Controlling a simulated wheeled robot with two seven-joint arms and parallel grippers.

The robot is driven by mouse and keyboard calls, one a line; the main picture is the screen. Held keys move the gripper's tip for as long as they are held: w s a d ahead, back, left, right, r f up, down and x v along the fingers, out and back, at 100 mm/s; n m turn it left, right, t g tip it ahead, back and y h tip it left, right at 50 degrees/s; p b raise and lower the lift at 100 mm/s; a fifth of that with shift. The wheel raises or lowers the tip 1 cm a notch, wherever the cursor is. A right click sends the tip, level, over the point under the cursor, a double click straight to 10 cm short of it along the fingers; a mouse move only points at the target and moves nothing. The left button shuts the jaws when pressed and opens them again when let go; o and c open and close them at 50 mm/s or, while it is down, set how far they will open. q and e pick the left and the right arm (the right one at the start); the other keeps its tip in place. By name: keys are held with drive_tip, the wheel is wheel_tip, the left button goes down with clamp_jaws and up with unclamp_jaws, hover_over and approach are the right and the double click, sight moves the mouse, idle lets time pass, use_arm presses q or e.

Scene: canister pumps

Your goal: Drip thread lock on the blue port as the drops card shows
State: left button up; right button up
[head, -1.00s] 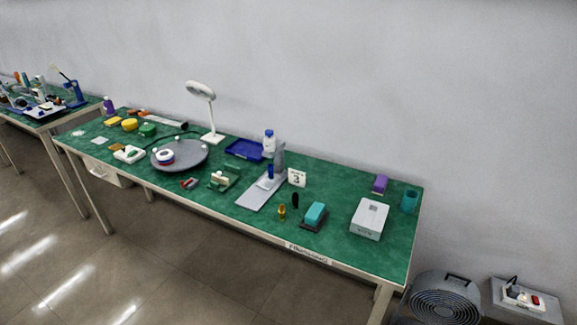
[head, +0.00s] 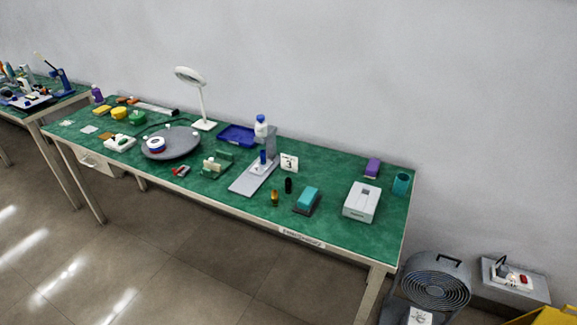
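The drops card (head: 289,162) is white, stands upright near the middle of the green-topped bench and shows the figure 3. Left of it is a grey stand (head: 250,182) with a flat plate and an upright post, and a small blue part (head: 263,157) on it, perhaps the blue port. A white bottle with a blue cap (head: 261,126) is behind the stand. A small amber bottle (head: 275,197) and a small black item (head: 288,185) stand in front of the card; I cannot tell which holds thread lock. Neither gripper is in view.
A grey turntable (head: 183,145) is on the left of the bench (head: 330,226), with a lamp (head: 203,100) behind. A teal-topped block (head: 307,198), a white box (head: 361,202) and a teal cup (head: 401,183) are on the right.

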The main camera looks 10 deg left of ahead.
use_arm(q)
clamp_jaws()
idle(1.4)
